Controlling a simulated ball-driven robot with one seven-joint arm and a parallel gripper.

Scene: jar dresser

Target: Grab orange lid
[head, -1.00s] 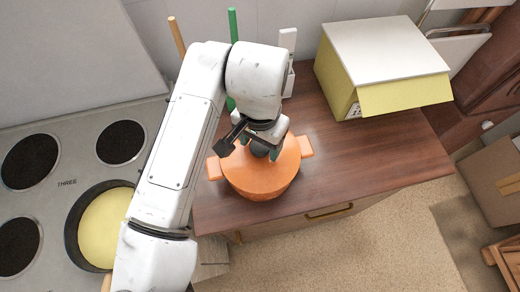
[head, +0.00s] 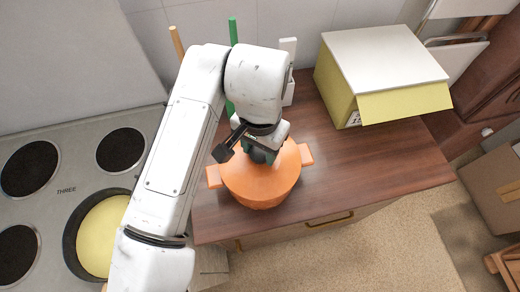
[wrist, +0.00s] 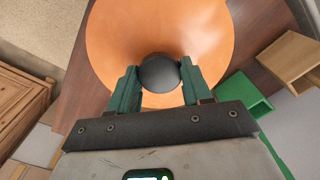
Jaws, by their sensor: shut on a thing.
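The orange lid (head: 280,180) sits over an orange pot (head: 262,203) with two side handles, on the wooden dresser top. In the wrist view the lid (wrist: 115,40) fills the upper middle, with a round dark knob (wrist: 158,73) at its centre. My gripper (wrist: 160,78) is shut on the knob, with a green finger on each side of it. I cannot tell whether the lid is clear of the pot rim.
A yellow box with a white top (head: 385,55) stands at the back right of the dresser top (head: 390,160). A stove with a pan (head: 98,235) is at the left. Green and tan upright holders stand behind the pot. The dresser top right of the pot is clear.

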